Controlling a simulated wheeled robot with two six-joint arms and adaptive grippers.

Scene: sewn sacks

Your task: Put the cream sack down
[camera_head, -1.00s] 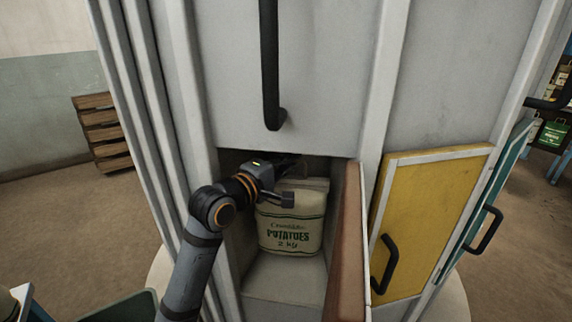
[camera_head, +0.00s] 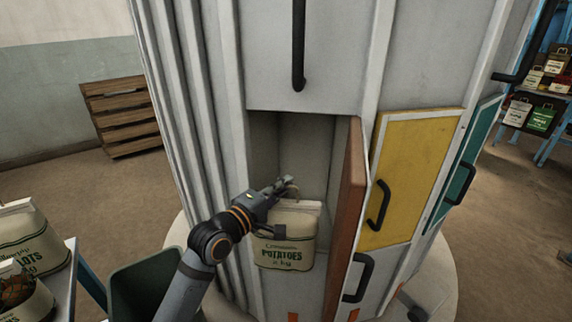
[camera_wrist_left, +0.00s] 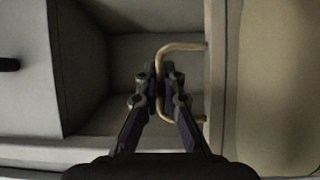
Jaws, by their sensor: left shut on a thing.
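The cream sack (camera_head: 284,247), printed "POTATOES" in green, hangs upright by its handle just in front of the open compartment (camera_head: 318,150) of a grey cabinet. My left gripper (camera_head: 285,187) is at the top of the sack, shut on its handle. In the left wrist view the fingertips (camera_wrist_left: 163,78) close on the tan loop handle (camera_wrist_left: 185,46), and the sack's pale body (camera_wrist_left: 280,90) fills the right side. The compartment behind looks empty. My right gripper is not in view.
The compartment's brown door (camera_head: 348,215) stands open on the right. Yellow (camera_head: 408,170) and teal (camera_head: 472,160) doors are beyond it. A dark green bin (camera_head: 150,285) and a table with other sacks (camera_head: 28,240) are at lower left. A wooden crate (camera_head: 120,115) stands behind.

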